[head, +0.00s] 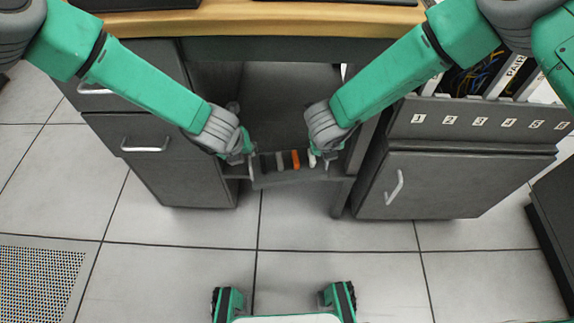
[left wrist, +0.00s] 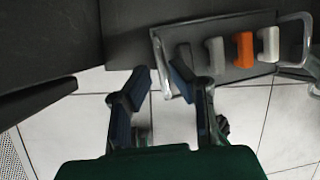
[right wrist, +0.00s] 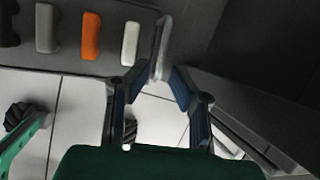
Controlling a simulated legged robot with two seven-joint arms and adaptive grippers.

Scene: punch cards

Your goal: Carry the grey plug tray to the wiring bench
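The grey plug tray (head: 288,180) sits on a low dark shelf under a wood-topped desk. It carries a row of black, grey, orange and white plugs and has a pale loop handle at each end. My left gripper (head: 243,158) is at the left handle, which shows between its parted fingers in the left wrist view (left wrist: 160,72). My right gripper (head: 316,156) is at the right handle, which shows between its parted fingers in the right wrist view (right wrist: 160,52). Both grippers are open; whether any finger touches a handle, I cannot tell. No bench is clearly identifiable as the wiring bench.
The wood desktop (head: 250,18) overhangs the tray. A drawer cabinet (head: 150,140) stands left and a cabinet (head: 430,185) with numbered slots and cables stands right. A dark low object (head: 555,220) is at the right edge. The tiled floor (head: 340,270) in front is clear.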

